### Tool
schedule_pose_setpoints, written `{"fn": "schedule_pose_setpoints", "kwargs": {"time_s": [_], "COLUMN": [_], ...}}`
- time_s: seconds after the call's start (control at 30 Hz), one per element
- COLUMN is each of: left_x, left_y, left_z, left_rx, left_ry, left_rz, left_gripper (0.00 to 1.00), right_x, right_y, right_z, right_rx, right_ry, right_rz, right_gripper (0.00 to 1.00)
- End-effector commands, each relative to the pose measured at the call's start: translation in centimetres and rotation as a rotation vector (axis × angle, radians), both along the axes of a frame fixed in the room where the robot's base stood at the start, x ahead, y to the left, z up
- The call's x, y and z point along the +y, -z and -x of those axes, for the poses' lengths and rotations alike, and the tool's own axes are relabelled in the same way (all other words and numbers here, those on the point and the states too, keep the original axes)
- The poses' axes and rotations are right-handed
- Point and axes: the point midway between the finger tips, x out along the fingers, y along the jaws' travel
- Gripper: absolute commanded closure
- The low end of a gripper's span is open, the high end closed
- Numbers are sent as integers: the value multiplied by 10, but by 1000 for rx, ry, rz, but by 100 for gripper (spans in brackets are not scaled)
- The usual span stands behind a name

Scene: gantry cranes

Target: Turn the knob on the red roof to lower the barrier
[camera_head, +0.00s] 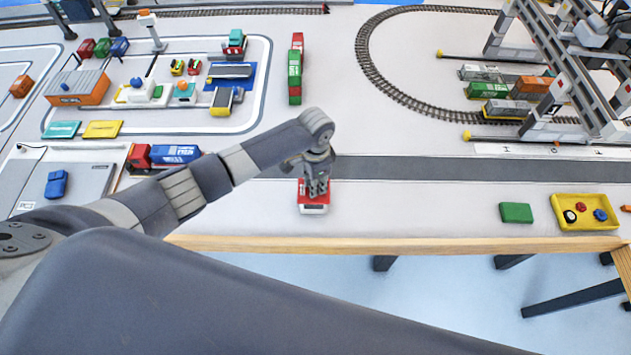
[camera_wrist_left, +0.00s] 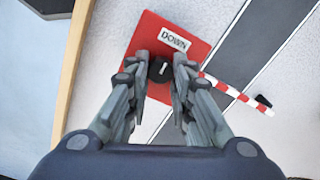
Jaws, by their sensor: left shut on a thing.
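The small booth with the red roof (camera_head: 306,187) stands near the table's front edge in the head view. In the left wrist view the red roof (camera_wrist_left: 195,38) carries a white label reading "DOWN" (camera_wrist_left: 174,40) and a black round knob (camera_wrist_left: 161,70) with a white pointer line. My left gripper (camera_head: 317,192) reaches down onto the roof. In the left wrist view its fingers (camera_wrist_left: 161,66) are shut on the knob, one on each side. The red and white striped barrier (camera_wrist_left: 238,95) extends from beside the roof towards the grey road; its exact height is unclear. My right gripper is out of view.
The grey road (camera_head: 430,169) runs behind the booth. A green block (camera_head: 516,213) and a yellow tray (camera_head: 588,226) lie to the right. A red and blue truck (camera_head: 172,154) stands to the left. The table's wooden front edge (camera_head: 400,245) is close.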

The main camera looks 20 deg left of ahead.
Motion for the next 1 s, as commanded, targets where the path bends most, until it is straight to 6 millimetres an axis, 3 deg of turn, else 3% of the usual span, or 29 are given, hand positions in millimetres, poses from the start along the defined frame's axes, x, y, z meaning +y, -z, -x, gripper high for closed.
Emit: {"fn": "schedule_pose_setpoints", "kwargs": {"time_s": [0.17, 0.2, 0.3, 0.67, 0.77, 1.0], "left_x": [0, 0, 0, 0, 0, 0], "left_y": [0, 0, 0, -3, -14, -63], "left_z": [0, 0, 0, -1, -1, -1], "left_rx": [0, 0, -1, -2, -3, -5], "left_ry": [-1, -1, -1, 1, 1, 2], "left_rz": [0, 0, 1, 1, 2, 3], "left_gripper": [100, 76, 58, 58, 58, 58], "right_x": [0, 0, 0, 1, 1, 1], "right_y": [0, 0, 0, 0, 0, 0], "right_z": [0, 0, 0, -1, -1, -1], "right_rx": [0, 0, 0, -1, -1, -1], "right_ry": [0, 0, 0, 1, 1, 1], "right_rz": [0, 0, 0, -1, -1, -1], "right_gripper": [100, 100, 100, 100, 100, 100]}}
